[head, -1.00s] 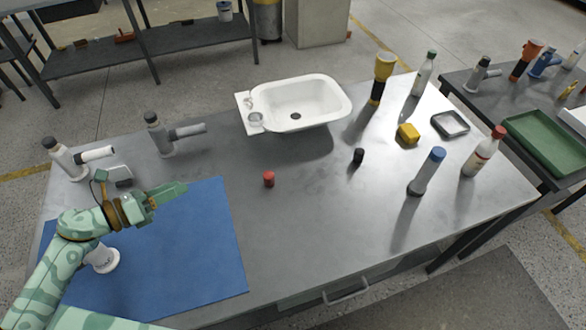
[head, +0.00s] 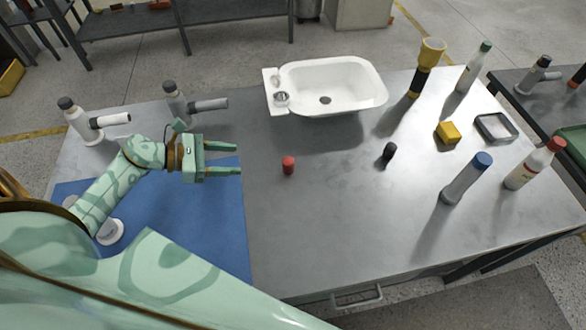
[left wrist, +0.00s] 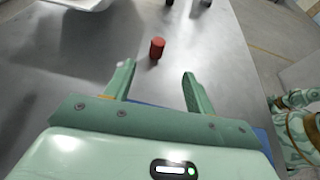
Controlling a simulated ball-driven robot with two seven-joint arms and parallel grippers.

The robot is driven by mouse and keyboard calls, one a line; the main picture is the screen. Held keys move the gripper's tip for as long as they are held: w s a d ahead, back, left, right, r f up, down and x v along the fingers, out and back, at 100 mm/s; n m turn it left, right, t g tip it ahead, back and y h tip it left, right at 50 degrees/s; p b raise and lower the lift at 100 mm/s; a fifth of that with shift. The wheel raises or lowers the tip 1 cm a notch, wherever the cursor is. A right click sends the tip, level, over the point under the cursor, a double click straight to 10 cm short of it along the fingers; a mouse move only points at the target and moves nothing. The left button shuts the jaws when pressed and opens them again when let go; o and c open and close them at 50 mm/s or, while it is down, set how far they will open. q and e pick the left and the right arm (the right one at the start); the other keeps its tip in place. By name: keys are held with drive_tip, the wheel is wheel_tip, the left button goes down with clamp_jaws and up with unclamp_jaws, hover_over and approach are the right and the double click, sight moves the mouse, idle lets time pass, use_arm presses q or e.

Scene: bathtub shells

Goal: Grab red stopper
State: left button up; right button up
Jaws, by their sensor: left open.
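The red stopper (head: 288,165) is a small upright cylinder standing on the grey metal table (head: 330,215), right of the blue mat. My left gripper (head: 238,160) is open and empty over the mat's far right corner, a short way left of the stopper, its fingers pointing toward it. In the left wrist view the red stopper (left wrist: 157,47) stands just beyond the two spread fingertips (left wrist: 158,70), roughly between them and apart from both. My right gripper is not in view.
A white bathtub shell (head: 370,92) stands behind the stopper. A small black stopper (head: 389,151) is to its right. The blue mat (head: 190,235) lies on the left. Bottles, a flashlight (head: 427,65) and a yellow block (head: 447,133) stand at the right. Table around the stopper is clear.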

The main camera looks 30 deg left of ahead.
use_arm(q)
drive_tip(key=shift+f+b, duration=0.35)
drive_tip(key=shift+f, duration=0.55)
drive_tip(key=shift+w+d+f, duration=0.15)
approach(289, 164)
drive_tip(key=w+d+f, duration=0.2)
drive_tip(key=w+f, duration=0.1)
drive_tip(key=shift+w+d+f, duration=0.1)
drive_tip(key=shift+w+d, duration=0.2)
drive_tip(key=shift+d, duration=0.1)
drive_tip(key=b+x, duration=0.1)
drive_tip(key=x, duration=0.4)
drive_tip(key=shift+w+f, duration=0.1)
drive_tip(key=shift+w, duration=0.1)
drive_tip(key=c, duration=1)
